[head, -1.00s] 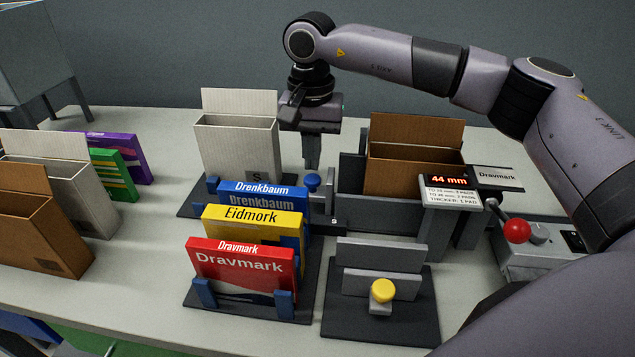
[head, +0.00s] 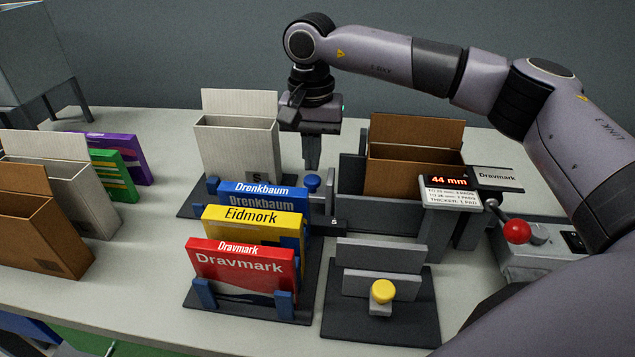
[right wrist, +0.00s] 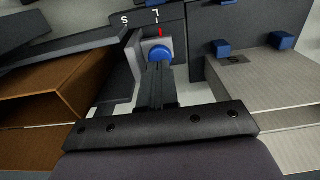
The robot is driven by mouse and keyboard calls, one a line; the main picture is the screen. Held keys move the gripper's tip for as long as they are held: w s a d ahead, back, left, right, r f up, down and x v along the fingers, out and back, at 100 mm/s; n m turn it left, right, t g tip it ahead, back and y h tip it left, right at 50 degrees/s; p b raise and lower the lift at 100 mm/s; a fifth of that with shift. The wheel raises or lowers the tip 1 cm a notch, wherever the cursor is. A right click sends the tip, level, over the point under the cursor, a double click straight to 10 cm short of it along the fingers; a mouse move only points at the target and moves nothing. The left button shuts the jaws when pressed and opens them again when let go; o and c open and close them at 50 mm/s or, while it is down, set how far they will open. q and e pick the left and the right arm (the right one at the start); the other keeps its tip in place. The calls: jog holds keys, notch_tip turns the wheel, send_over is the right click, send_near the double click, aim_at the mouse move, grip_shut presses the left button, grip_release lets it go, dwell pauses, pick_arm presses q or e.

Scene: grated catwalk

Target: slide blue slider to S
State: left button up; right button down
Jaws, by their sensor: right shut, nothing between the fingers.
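The blue slider is a round blue knob (head: 312,183) on a grey block, right of the blue Drenkbaum box. In the right wrist view the knob (right wrist: 160,54) sits at the L end of its scale, just below a red mark (right wrist: 160,32). The letter S (right wrist: 125,20) lies to the left of the L there. My right gripper (head: 312,163) points down just behind the knob, its fingers shut and empty. In the right wrist view the closed fingers (right wrist: 155,88) end close to the knob; I cannot tell whether they touch it. My left gripper is not in view.
An open white carton (head: 237,150) stands left of the gripper and a brown carton (head: 415,165) right of it. Red (head: 240,270) and yellow (head: 255,228) boxes stand in front. A yellow knob (head: 383,290) and a red-balled lever (head: 516,231) are to the right.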

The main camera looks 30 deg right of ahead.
jog(key=shift+f+b, duration=0.65)
jog(key=shift+f, duration=0.55)
dwell(0.6)
jog(key=shift+s+d+f, duration=0.1)
jog(key=shift+s+d, duration=0.75)
jog(key=shift+d, duration=0.15)
jog(key=shift+s+d+f, duration=0.1)
jog(key=shift+s+d, duration=0.7)
jog(key=shift+d, duration=0.2)
dwell(0.8)
notch_tip(320, 180, up, 6)
jog(key=r+p, duration=0.1)
jog(key=p, duration=0.3)
send_over(341, 171)
jog(key=s+a, duration=0.2)
jog(key=shift+s+d+f, duration=0.15)
jog(key=shift+f, duration=0.1)
dwell(0.3)
